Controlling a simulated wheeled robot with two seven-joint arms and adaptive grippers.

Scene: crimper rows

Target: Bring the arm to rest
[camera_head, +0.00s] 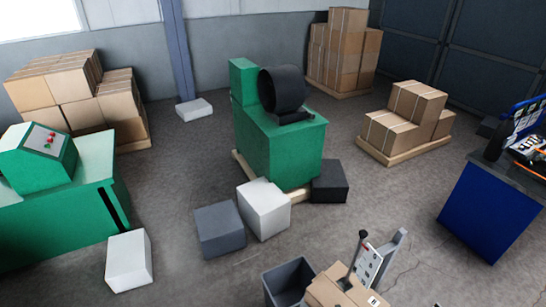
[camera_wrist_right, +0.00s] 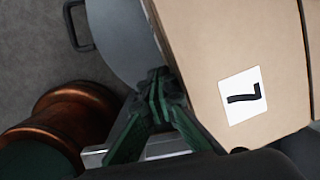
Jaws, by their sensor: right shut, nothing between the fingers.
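My right gripper (camera_wrist_right: 158,95) shows in the right wrist view as dark green fingers. It is shut with nothing between the fingers. Its tips are close beside a cardboard box (camera_wrist_right: 205,35) with a white label bearing a black mark, and in front of a grey rounded plate (camera_wrist_right: 118,40). I cannot tell whether the tips touch either one. Neither of my grippers shows in the head view.
A cardboard box (camera_head: 335,290) with a lever and a dark bin (camera_head: 287,282) are at the bottom of the head view. A green machine (camera_head: 285,150) stands mid-floor with loose blocks around it. A blue cabinet (camera_head: 487,212) is right. Floor between them is clear.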

